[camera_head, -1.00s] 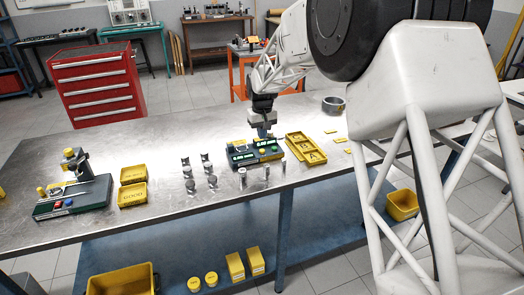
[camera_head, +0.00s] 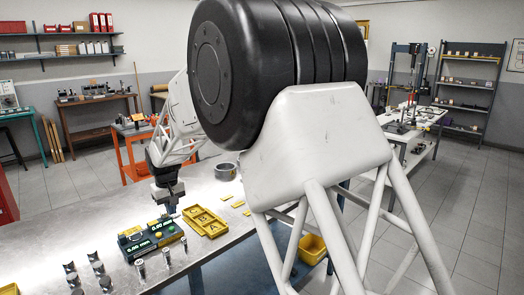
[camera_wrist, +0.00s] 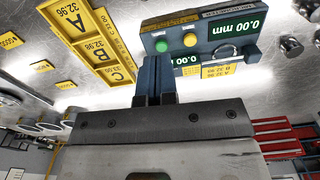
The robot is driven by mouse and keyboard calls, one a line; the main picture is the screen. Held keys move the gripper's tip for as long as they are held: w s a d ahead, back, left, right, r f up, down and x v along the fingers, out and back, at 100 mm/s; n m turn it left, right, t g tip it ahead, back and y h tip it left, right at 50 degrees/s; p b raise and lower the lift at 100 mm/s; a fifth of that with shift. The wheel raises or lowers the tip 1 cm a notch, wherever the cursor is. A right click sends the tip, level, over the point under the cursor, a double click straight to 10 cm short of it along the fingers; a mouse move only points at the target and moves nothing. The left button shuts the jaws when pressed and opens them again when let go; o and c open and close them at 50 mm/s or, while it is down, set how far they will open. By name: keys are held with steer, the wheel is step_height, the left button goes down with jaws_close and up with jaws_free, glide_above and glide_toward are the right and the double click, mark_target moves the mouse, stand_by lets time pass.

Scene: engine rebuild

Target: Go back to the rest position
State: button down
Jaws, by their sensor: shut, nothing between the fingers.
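My gripper (camera_head: 171,208) is over the steel bench, with its fingers pointing down. It is close behind the green gauge unit with two digital readouts (camera_head: 150,240), and left of the yellow tray with lettered compartments (camera_head: 190,214). In the wrist view its two blue fingers (camera_wrist: 154,78) are together with nothing between them. The gauge unit (camera_wrist: 175,42), with a green and a yellow button and 0.00 mm readouts, is just beyond the fingertips. I cannot tell whether the fingers touch it. The tray labelled A, B, C (camera_wrist: 105,20) is to the left.
Several metal cylinders (camera_head: 98,268) stand on the bench at the front left. A grey ring (camera_head: 226,171) and small yellow tags (camera_head: 238,204) lie behind and right of the tray. An orange stand (camera_head: 132,150) is behind the bench. The red drawer cabinet shows in the wrist view (camera_wrist: 280,140).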

steer(key=s+d+r+m, duration=0.1)
steer(key=s+d+r, duration=0.35)
steer(key=d, duration=0.65)
steer(key=s+d+r+m+t, duration=0.15)
steer(key=s+d+r, duration=0.35)
steer(key=d, duration=0.5)
steer(key=s+d+r+m, duration=0.25)
steer(key=s+d, duration=0.35)
steer(key=d, duration=0.5)
steer(key=s+d+f+m, duration=0.1)
steer(key=s+d, duration=0.7)
steer(key=s, duration=0.5)
steer(key=s+d+f+m, duration=0.2)
steer(key=s+d, duration=0.7)
steer(key=s, duration=0.5)
steer(key=shift+s+d+f+t, duration=0.2)
steer(key=shift+s+t, duration=0.05)
steer(key=shift+t, duration=0.2)
